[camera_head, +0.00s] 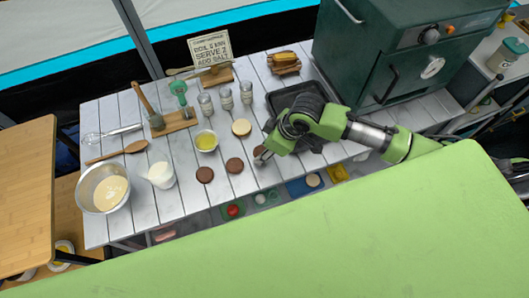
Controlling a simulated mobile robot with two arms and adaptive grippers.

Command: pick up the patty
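Two round brown patties lie on the white slatted table (140,206), one at the left (205,175) and one to its right (234,165). A third brown patty (258,151) shows farther right, partly hidden behind my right gripper (262,160). The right arm comes in from the right, and its fingertips are low at this third patty. I cannot tell whether the fingers are closed on it or only beside it. My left gripper is not in view.
A bun (241,127), a bowl of yellow liquid (206,141) and several glass jars (226,98) stand behind the patties. A dark tray (290,97) and green oven (400,60) are behind my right arm. A white jug (160,175) and metal bowl (84,190) stand left.

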